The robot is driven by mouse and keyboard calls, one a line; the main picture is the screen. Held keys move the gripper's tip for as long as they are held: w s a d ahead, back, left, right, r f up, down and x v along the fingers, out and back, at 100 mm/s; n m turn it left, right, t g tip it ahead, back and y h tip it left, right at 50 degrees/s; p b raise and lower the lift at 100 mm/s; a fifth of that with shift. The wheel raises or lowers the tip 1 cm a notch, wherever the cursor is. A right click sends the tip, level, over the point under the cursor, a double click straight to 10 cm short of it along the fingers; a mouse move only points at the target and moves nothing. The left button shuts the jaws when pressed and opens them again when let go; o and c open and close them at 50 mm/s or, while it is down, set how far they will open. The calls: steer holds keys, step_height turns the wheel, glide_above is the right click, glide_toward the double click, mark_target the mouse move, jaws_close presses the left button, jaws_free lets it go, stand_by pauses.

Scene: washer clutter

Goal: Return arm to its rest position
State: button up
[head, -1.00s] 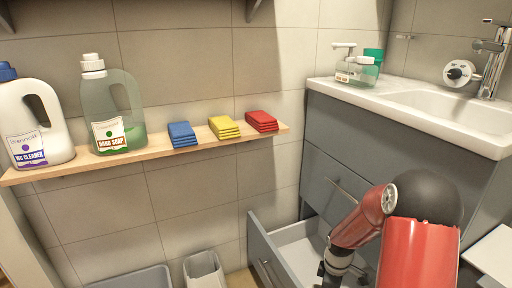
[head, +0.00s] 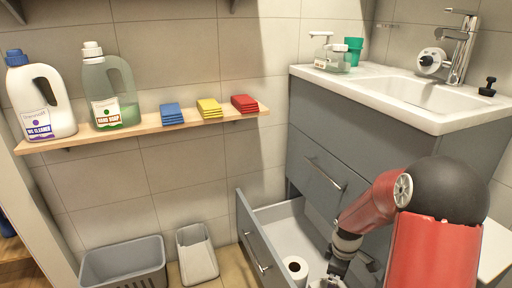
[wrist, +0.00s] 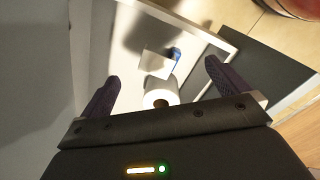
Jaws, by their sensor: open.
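My red arm reaches down at the lower right of the head view. My gripper (wrist: 160,92) shows in the wrist view with its two dark fingers wide apart and nothing between them. It is over the open drawer (head: 272,212) of the grey sink cabinet. In the head view the gripper is at the bottom edge and partly cut off. A toilet paper roll (wrist: 161,91) stands in the drawer, beyond the fingertips in the wrist view. It also shows in the head view (head: 295,268).
A wooden shelf (head: 70,138) holds two bottles and blue, yellow and red cloth stacks. A grey basket (head: 122,265) and a small bin (head: 197,255) stand on the floor left of the drawer. The sink (head: 420,95) is at upper right, above the cabinet front.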

step_height(320, 180, up, 12)
steer(key=s+a+m+t+p, duration=0.1)
steer(key=s+a+m+p, duration=0.1)
steer(key=s+m, duration=0.1)
steer(key=s+a+r+m+t+p, duration=0.2)
steer(key=s+a+r+m, duration=0.1)
steer(key=s+r, duration=0.5)
steer(key=s+a+r+m+t+p, duration=0.2)
steer(key=s+r+m, duration=0.3)
steer(key=s+r, duration=0.4)
step_height(320, 180, up, 4)
steer(key=shift+s+a+f+p, duration=0.1)
steer(key=shift+s+a+p, duration=0.15)
steer(key=shift+a+p, duration=0.55)
